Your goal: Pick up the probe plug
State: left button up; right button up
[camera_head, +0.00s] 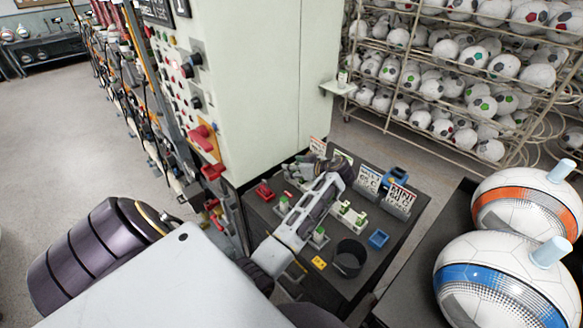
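No part here can be told for sure as the probe plug. Several small fittings stand on the dark work table: green-and-white pieces (352,215), a red piece (264,192) and a blue piece (378,239). My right arm, as it seems, reaches over this table from the lower middle. Its gripper (326,176) is at the far end of the table, among the fittings and cards. Its fingertips are too small and covered to show whether they hold something. My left arm shows only its thick dark upper part at the left; its gripper cannot be made out.
A pale cabinet with a button panel (203,138) rises behind the work table (389,262). A black cup (350,258) stands near its front. Printed cards (398,198) stand at its right. Two balls, orange (520,205) and blue (500,285), sit at right. A ball rack (440,90) stands behind.

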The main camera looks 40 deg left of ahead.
dwell(0.4)
pick_arm(q)
jog(key=c, duration=1.1)
jog(key=shift+r, duration=0.1)
notch_tip(320, 180, up, 10)
jog(key=b, duration=0.1)
jog(key=shift+s, duration=0.15)
dwell(0.8)
